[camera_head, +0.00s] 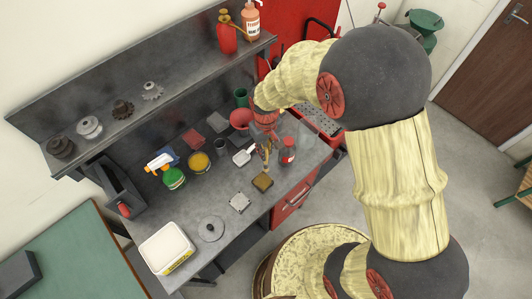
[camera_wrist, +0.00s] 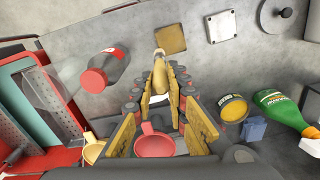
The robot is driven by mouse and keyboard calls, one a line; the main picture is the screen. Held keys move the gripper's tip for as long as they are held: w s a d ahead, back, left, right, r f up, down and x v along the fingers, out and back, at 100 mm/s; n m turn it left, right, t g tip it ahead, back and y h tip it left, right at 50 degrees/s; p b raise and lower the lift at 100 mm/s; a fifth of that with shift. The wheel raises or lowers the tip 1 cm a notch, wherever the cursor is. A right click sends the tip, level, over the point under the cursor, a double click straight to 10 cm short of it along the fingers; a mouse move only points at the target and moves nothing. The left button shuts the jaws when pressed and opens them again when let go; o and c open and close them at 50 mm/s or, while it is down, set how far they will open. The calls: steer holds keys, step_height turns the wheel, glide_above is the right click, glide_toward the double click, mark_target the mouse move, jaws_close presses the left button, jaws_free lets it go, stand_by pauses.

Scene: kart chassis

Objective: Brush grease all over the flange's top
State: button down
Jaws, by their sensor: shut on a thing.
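My gripper (camera_wrist: 160,88) is shut on a brush with a light wooden handle (camera_wrist: 158,74). It also shows in the head view (camera_head: 263,140), above the bench, with the brush (camera_head: 266,158) pointing down. A square grey plate with corner holes (camera_head: 240,202), which may be the flange, lies flat on the bench; it also shows in the wrist view (camera_wrist: 221,27). The brush is apart from it. An open tin with yellow contents (camera_head: 199,162), likely the grease, stands to the left; it also shows in the wrist view (camera_wrist: 233,108). The bristles are mostly hidden.
A brown square pad (camera_head: 262,182) lies near the brush. A round disc with a knob (camera_head: 211,228) and a white tub (camera_head: 166,248) are at the front left. A red-capped bottle (camera_head: 288,150), red bowl (camera_head: 241,118) and green spray bottle (camera_wrist: 280,110) stand around. A shelf (camera_head: 190,75) overhangs the back.

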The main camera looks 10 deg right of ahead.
steer(key=shift+w+d+r+p, duration=0.15)
steer(key=shift+r+p, duration=0.25)
steer(key=shift+r, duration=0.5)
steer(key=shift+r+p, duration=0.75)
steer(key=shift+r, duration=0.55)
